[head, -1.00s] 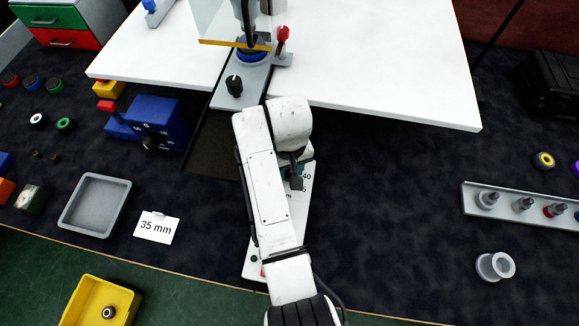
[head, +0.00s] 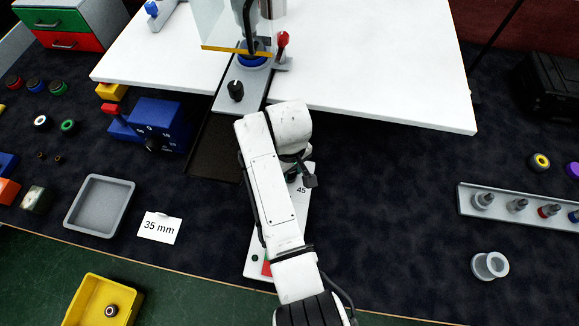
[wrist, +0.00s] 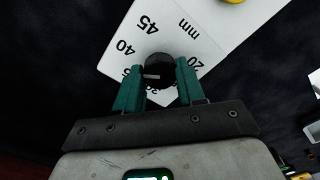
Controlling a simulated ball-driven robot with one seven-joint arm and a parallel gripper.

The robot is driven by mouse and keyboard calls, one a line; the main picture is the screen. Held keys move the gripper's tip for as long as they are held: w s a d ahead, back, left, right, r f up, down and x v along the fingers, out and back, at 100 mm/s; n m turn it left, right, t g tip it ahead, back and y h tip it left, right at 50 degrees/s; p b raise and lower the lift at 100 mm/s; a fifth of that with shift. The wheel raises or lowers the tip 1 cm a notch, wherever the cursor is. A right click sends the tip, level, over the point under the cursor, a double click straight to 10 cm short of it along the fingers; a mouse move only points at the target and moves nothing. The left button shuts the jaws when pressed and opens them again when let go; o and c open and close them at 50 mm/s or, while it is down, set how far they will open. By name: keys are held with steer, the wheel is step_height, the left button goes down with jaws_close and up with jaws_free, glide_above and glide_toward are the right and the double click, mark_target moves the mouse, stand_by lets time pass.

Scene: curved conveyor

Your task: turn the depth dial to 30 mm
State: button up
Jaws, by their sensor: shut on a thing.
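The depth dial (wrist: 158,68) is a black round knob on a white scale plate (wrist: 188,28), seen in the wrist view. My gripper (wrist: 158,82) has a green finger on each side of the knob and is shut on it. A pale mark on the knob points left in the wrist view, towards the part of the scale below "40". The numbers 45, 40 and 20 show; those near the left finger and below the knob are partly covered. In the head view the scale plate (head: 303,208) is partly behind my arm, which hides the knob.
A blue block (head: 165,118) with a scale stands farther back, and a white table (head: 400,85) lies beyond. Dark floor right of the plate is clear up to a grey rack (head: 468,206).

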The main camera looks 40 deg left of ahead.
steer(key=n+p, duration=0.1)
steer(key=n, duration=0.3)
steer(key=shift+r+n, duration=0.1)
steer(key=shift+n, duration=0.2)
steer(key=n+p, duration=0.1)
steer(key=n, duration=0.2)
steer(key=shift+n, duration=0.4)
steer(key=n, duration=0.3)
steer(key=shift+w, duration=0.1)
steer(key=shift+a+n, duration=0.1)
steer(key=shift+n, duration=2.1)
steer(key=o, duration=1.1)
steer(key=shift+c, duration=0.2)
step_height(320, 180, up, 11)
steer(key=shift+f+b, duration=0.2)
steer(key=shift+b, duration=0.1)
